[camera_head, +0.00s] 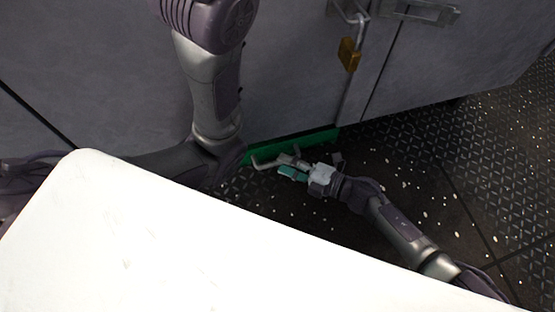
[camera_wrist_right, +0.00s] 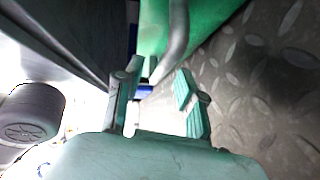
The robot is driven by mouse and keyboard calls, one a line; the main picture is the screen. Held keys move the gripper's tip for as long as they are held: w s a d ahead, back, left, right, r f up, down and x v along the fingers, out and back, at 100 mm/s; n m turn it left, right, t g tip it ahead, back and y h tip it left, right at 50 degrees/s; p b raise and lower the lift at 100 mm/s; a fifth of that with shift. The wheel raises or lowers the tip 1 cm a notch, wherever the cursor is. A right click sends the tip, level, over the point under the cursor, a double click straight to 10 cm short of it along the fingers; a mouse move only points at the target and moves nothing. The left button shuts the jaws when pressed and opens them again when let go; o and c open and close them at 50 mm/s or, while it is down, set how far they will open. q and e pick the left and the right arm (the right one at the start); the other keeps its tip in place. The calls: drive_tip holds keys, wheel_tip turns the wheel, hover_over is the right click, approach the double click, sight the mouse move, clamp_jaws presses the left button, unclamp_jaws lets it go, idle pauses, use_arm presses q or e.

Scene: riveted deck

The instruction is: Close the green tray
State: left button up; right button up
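The green tray (camera_head: 312,142) shows as a green front low along the base of the grey cabinet. A bent grey handle (camera_head: 262,163) stands out from it; the handle also crosses the top of the right wrist view (camera_wrist_right: 178,35), against the green front (camera_wrist_right: 215,14). How far the tray is out is hard to tell. My right gripper (camera_head: 287,165) is low by the floor at the handle. In the wrist view its teal-padded fingers (camera_wrist_right: 158,84) are apart, with the handle bar near the gap between the tips. Contact cannot be made out. My left gripper is not in view.
The grey cabinet (camera_head: 290,85) rises behind the tray, with a brass padlock (camera_head: 349,54) hanging from a hasp and a metal latch (camera_head: 425,11) beside it. The dark patterned floor (camera_head: 455,150) to the right is open, with pale specks.

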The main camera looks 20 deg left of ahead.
drive_tip(key=d, duration=0.5)
drive_tip(key=s+d+r, duration=0.1)
drive_tip(key=d, duration=0.2)
drive_tip(key=shift+d, duration=0.15)
